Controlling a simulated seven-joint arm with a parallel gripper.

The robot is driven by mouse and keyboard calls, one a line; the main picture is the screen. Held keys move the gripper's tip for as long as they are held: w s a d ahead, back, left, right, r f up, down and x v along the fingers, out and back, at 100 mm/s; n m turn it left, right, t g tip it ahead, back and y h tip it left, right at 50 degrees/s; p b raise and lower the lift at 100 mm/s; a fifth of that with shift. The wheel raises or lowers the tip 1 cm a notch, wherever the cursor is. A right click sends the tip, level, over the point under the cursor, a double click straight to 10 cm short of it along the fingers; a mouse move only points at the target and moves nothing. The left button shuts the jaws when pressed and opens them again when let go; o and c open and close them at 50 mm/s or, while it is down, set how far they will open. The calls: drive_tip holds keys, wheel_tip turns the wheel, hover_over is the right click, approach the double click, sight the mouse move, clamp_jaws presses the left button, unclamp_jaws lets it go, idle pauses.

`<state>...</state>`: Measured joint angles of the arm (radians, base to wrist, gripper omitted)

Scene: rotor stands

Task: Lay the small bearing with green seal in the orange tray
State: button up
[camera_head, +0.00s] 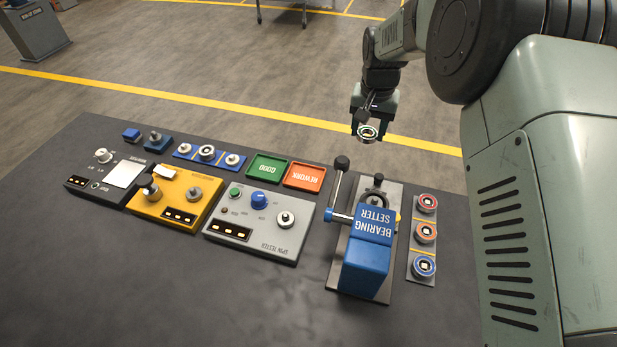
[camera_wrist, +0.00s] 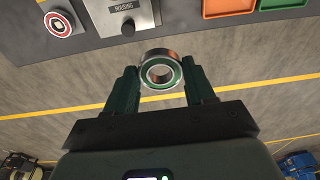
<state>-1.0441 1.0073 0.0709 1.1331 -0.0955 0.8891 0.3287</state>
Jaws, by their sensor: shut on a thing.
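My gripper (camera_head: 367,128) is shut on a small bearing with a green seal (camera_head: 368,133). In the wrist view the bearing (camera_wrist: 148,72) sits between the two fingertips of my gripper (camera_wrist: 161,78), a silver ring with a green face. My gripper holds it in the air past the far edge of the table, over the floor. The orange tray (camera_head: 304,177), marked REWORK, lies on the table below and to the left of my gripper and looks empty. Part of the orange tray (camera_wrist: 228,8) also shows at the top of the wrist view.
A green tray (camera_head: 268,168) marked GOOD adjoins the orange tray's left side. The blue bearing setter (camera_head: 369,252) with its upright lever (camera_head: 338,178) stands to the right. A rack (camera_head: 421,250) of three coloured bearings is beyond it. The spin tester (camera_head: 259,223) lies in front of the trays.

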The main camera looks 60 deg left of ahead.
drive_tip(key=s+a+f+n, duration=0.1)
drive_tip(key=s+a+f, duration=0.25)
drive_tip(key=s, duration=0.25)
drive_tip(key=s+a+f+n, duration=0.1)
drive_tip(key=s+a+f, duration=0.1)
drive_tip(key=s+a, duration=0.3)
hover_over(305, 177)
drive_tip(key=f, duration=0.6)
drive_tip(key=shift+s+d, duration=0.2)
drive_tip(key=shift+d, duration=0.05)
drive_tip(key=shift+f, duration=2.05)
drive_tip(key=shift+f, duration=0.2)
drive_tip(key=o, duration=0.8)
drive_tip(key=r, duration=0.8)
drive_tip(key=d+r, duration=0.1)
drive_tip(key=r, duration=0.3)
drive_tip(key=shift+s+d+r, duration=0.1)
drive_tip(key=shift+s+r, duration=0.05)
drive_tip(key=shift+s, duration=0.25)
